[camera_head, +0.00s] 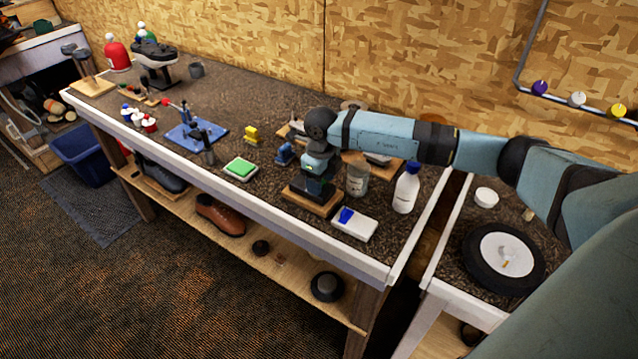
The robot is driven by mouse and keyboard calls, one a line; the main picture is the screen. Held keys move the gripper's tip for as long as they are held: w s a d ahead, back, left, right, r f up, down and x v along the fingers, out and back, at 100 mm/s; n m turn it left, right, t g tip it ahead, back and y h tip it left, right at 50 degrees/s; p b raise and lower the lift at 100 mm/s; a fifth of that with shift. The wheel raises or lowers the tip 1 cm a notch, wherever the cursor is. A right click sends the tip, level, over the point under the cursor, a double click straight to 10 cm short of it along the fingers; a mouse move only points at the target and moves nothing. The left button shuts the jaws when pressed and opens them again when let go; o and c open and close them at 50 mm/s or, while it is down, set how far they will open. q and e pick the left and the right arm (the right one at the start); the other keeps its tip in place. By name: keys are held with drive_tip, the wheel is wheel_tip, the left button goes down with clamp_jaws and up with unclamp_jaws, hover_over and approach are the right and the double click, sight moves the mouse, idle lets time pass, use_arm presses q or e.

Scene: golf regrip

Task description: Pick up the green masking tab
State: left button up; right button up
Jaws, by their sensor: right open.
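A flat bright green piece (240,168) lies on a white base near the front edge of the long workbench. It may be the green masking tab, but I cannot tell for sure. My right gripper (312,192) points down over a wooden block (323,209), to the right of the green piece and apart from it. It is open. The area between its fingers is small and dark, and whatever lies under it on the block is partly hidden. My left gripper is not in view.
A blue-and-white pad (354,224), a glass jar (357,180) and a white bottle (405,188) stand right of the gripper. A small blue tool (285,153) and a yellow block (251,133) are to its left. A blue mat (190,138) lies farther left.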

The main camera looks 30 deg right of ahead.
drive_tip(key=c, duration=1)
drive_tip(key=shift+r, duration=0.2)
